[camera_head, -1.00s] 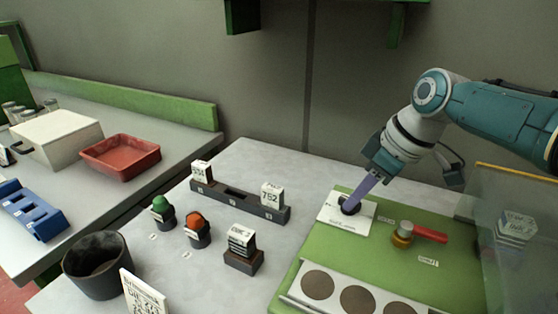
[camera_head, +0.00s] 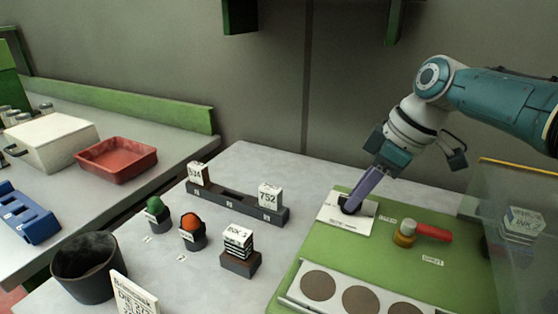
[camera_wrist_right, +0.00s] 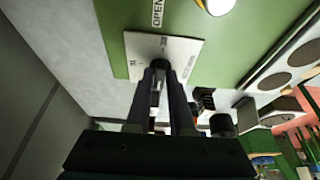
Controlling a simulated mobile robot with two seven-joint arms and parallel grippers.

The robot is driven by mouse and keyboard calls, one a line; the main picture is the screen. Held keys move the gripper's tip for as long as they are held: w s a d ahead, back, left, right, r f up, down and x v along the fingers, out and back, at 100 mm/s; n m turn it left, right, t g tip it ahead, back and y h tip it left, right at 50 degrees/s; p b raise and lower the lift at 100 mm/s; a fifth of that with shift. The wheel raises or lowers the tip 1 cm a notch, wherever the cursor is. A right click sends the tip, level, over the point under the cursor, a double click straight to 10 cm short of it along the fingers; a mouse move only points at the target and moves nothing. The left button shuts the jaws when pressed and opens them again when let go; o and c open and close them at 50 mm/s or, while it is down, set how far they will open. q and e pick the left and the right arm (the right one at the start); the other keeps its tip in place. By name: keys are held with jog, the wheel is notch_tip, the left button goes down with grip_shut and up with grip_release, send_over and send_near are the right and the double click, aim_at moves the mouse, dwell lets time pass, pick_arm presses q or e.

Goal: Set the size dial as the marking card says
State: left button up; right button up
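The size dial is a black round knob (camera_head: 349,205) on a white plate (camera_head: 345,220) on the green mat. My right gripper (camera_head: 354,204) points down at the knob, its purple-grey fingers touching it. In the right wrist view, the fingers (camera_wrist_right: 160,75) stand close to either side of the dark knob, with a narrow gap between them. The fingers largely hide the knob, and the dial's setting is unreadable. My left gripper is out of view.
A red-handled valve (camera_head: 430,232) lies right of the dial. A dark rack (camera_head: 232,204) holds white number blocks. A clear panel stands at right.

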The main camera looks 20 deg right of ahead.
jog(key=o, duration=0.4)
jog(key=shift+r, duration=0.1)
jog(key=shift+s+d+r+p, duration=0.1)
jog(key=shift+r+p, duration=0.2)
jog(key=shift+r, duration=0.05)
jog(key=p+v, duration=0.1)
jog(key=v, duration=0.8)
jog(key=shift+d+p, duration=0.1)
jog(key=shift+p, duration=0.3)
